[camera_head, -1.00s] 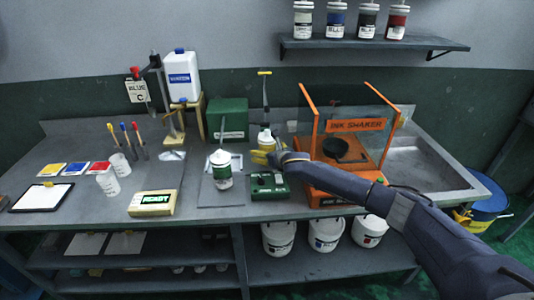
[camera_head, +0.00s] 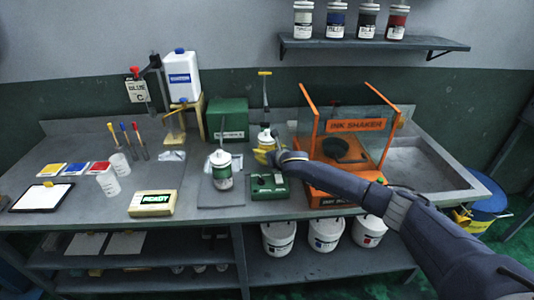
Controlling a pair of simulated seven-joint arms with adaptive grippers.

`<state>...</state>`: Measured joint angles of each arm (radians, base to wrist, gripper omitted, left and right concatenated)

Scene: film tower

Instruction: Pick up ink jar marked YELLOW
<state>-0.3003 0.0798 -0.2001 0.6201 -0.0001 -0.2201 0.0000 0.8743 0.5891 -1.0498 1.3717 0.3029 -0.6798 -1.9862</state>
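A small jar with a white lid (camera_head: 265,137) stands at the back middle of the bench, behind the green-based device. Its lettering is too small to read. My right gripper (camera_head: 263,153), with yellow parts, is at the lower front of this jar and hides part of it. Gripper and jar overlap in the picture, and I cannot tell whether the fingers are closed on it. My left gripper is not in view.
A green-based device (camera_head: 268,187) lies just in front. The orange ink shaker (camera_head: 340,185) with clear panels stands close on the right. Several jars sit on the wall shelf (camera_head: 375,45).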

